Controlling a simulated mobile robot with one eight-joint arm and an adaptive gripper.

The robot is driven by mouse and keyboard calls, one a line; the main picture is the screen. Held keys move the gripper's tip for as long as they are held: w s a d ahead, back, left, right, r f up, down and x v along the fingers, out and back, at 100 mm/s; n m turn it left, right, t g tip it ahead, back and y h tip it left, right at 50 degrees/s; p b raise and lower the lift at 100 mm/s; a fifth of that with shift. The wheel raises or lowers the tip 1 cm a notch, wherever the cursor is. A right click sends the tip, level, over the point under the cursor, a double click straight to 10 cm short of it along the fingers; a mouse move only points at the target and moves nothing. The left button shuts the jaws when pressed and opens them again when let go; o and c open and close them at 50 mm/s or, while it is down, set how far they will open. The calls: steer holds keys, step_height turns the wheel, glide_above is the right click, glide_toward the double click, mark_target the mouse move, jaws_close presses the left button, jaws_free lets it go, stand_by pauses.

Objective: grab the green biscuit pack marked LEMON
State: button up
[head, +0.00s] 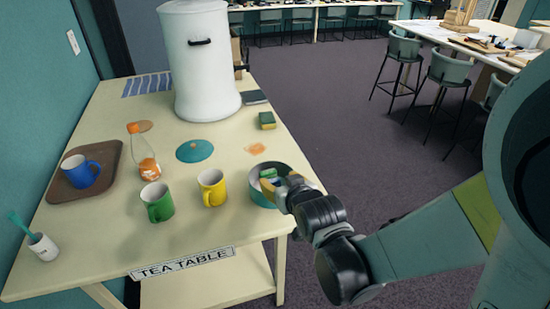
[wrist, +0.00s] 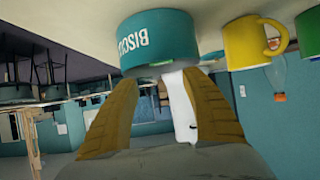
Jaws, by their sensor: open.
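A teal round tin (head: 256,196) stands near the table's right edge. In the wrist view, which is upside down, the tin (wrist: 160,42) bears lettering that starts "BISCU". A small green pack (head: 268,173) shows inside the tin, partly hidden by my gripper, with a blue-and-white item beside it. I cannot read any marking on the green pack. My gripper (head: 276,185) is at the tin's right side, with its fingertips over the rim in the head view. In the wrist view my gripper (wrist: 160,80) is open, its tan fingers apart, with no pack visible between them.
A yellow mug (head: 212,189) and green mug (head: 157,203) stand left of the tin. Behind are a teal lid (head: 195,151), an orange-capped bottle (head: 147,165), a green-and-yellow block (head: 267,121) and a tall white urn (head: 200,70). A blue mug (head: 80,172) sits on a brown tray (head: 111,157).

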mark_target(269, 174)
steer(key=b+x, duration=0.1)
steer(key=x, duration=0.4)
steer(key=shift+a+f, duration=0.1)
steer(key=b+x, duration=0.2)
steer(key=x, duration=0.3)
steer(key=shift+f+b, duration=0.15)
steer(key=shift+b, duration=0.25)
steer(key=c, duration=0.6)
